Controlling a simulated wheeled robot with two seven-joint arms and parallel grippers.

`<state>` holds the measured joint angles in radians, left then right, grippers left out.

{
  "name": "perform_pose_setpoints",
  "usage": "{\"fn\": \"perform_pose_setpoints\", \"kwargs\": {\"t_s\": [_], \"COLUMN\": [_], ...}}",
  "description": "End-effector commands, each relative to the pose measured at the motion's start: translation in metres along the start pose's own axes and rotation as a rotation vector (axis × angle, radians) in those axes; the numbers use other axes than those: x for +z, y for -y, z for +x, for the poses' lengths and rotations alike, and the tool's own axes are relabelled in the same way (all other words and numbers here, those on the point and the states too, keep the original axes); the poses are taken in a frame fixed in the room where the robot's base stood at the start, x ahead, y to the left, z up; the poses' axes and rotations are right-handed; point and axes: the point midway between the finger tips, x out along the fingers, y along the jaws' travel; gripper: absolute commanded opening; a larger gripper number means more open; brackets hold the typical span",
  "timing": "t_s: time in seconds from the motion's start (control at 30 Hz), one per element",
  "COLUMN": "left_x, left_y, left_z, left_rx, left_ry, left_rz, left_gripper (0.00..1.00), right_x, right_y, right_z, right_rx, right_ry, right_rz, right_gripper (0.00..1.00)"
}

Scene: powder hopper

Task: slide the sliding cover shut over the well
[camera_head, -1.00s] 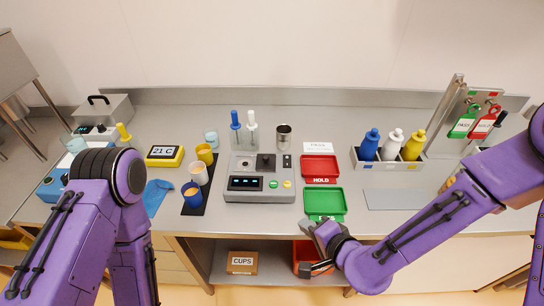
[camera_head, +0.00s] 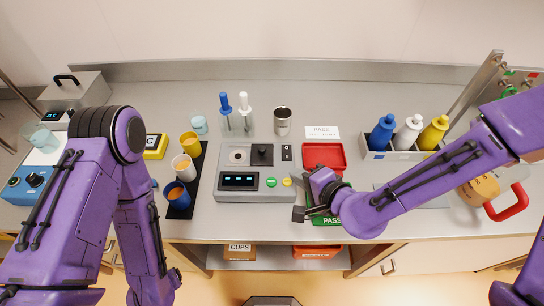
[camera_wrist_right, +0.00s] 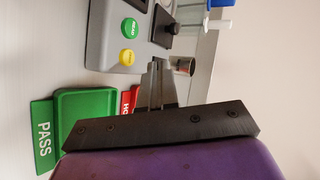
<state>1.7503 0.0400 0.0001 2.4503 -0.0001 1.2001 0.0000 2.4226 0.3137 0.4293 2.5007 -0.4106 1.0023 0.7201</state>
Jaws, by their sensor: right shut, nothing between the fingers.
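The grey device (camera_head: 257,188) stands in the middle of the bench. On its top is a round well (camera_head: 238,156) with a light ring, uncovered. The dark square sliding cover (camera_head: 262,154) with a knob lies just right of the well, beside it. My right gripper (camera_head: 298,198) is shut and empty, near the device's front right corner. Its fingers (camera_wrist_right: 157,72) point toward the device in the wrist view. My left arm is at the left; its gripper is not in view.
A red tray (camera_head: 324,155) and a green tray (camera_head: 327,222) lie right of the device, the green one partly behind my gripper. Cups on a black mat (camera_head: 180,212) stand left. Two droppers (camera_head: 245,112) and a metal cup (camera_head: 283,121) stand behind.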

Motion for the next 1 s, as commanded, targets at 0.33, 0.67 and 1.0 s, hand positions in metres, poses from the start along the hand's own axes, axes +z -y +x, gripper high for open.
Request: {"fn": "perform_pose_setpoints", "kwargs": {"t_s": [0.33,0.67,1.0], "left_x": [0.033,0.033,0.027], "left_y": [-0.007,-0.007,-0.006], "left_z": [0.08,0.079,0.066], "left_rx": [0.0,0.0,0.0], "left_ry": [0.0,0.0,0.0], "left_rz": [0.0,0.0,0.0], "left_gripper": [0.72,0.72,0.72], "right_x": [0.0,0.001,0.001], "right_y": [-0.009,0.0,0.019], "right_z": [0.036,0.081,0.117], "right_rx": [-0.005,0.003,0.0], "right_ry": [-0.001,0.001,0.0], "right_rz": [-0.005,0.0,0.001], "right_gripper": [0.0,0.0,0.0]}}
